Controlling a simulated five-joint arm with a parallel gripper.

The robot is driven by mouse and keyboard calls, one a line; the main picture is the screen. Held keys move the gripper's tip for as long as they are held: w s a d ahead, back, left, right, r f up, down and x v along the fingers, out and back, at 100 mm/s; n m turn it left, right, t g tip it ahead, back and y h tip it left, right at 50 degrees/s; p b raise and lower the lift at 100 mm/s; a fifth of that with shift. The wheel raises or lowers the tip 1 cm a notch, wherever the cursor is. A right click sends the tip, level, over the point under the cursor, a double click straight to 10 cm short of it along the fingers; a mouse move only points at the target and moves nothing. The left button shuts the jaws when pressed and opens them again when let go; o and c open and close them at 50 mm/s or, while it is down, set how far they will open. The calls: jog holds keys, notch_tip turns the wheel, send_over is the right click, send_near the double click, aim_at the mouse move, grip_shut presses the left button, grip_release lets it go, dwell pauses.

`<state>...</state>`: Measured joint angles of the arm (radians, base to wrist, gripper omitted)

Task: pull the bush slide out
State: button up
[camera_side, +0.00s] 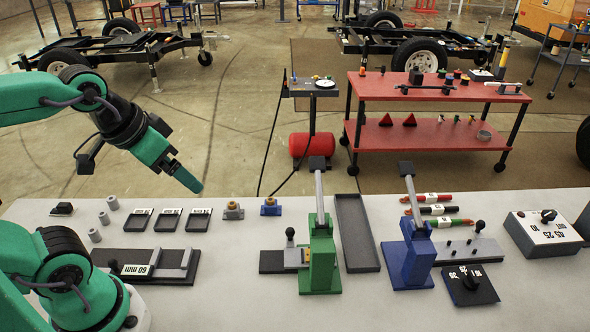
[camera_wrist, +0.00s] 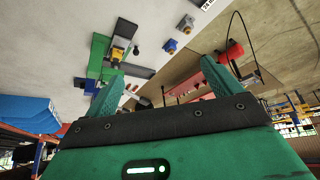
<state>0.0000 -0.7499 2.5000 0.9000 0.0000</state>
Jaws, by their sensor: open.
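My gripper (camera_side: 191,184) is open and empty, held above the back left part of the bench in the side view; its two green fingers stand wide apart in the wrist view (camera_wrist: 162,66). The green press (camera_side: 319,262) stands mid-bench, to the right of my gripper, its lever upright. A slide with a black knob (camera_side: 290,234) and a yellowish part lies in its base on a dark plate (camera_side: 271,262); I take this as the bush slide. The press also shows in the wrist view (camera_wrist: 98,58). My gripper is apart from the knob.
A blue press (camera_side: 408,262) with its own knobbed slide (camera_side: 470,249) stands further right. Small trays (camera_side: 168,220), grey bushes (camera_side: 104,218) and two brackets (camera_side: 270,206) sit on the left half. A long dark tray (camera_side: 355,232) lies between the presses.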

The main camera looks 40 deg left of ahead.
jog(key=shift+w, duration=0.2)
jog(key=c, duration=0.7)
jog(key=shift+w+d, duration=0.1)
jog(key=shift+w, duration=0.15)
jog(key=c, duration=0.3)
jog(key=m+g, duration=0.6)
jog(key=m, duration=0.3)
send_over(290, 229)
notch_tip(290, 229, down, 13)
jog(key=shift+r, duration=0.2)
jog(key=shift+f, duration=0.25)
jog(key=shift+f, duration=0.15)
jog(key=shift+f, duration=3.75)
